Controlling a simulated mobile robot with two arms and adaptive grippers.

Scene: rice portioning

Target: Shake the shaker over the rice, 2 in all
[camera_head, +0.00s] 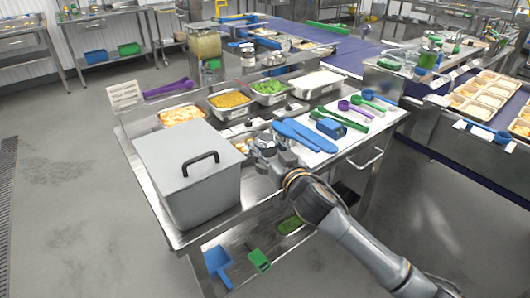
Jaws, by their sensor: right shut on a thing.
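My right gripper (262,150) is low over the front of the steel table, just right of the big grey lidded box. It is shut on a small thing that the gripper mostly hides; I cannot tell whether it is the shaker. A tray of white food (320,82), which looks like rice, sits at the back right of the table, well apart from this gripper. A small jar (248,56) stands on the raised shelf behind; I cannot tell what it is. My left gripper is not in view.
The grey lidded box (185,165) fills the table's left front. Trays of orange (182,115), yellow (230,101) and green food (270,88) line the back. Blue paddles (305,135), a blue block (332,128) and coloured scoops (352,108) crowd the right.

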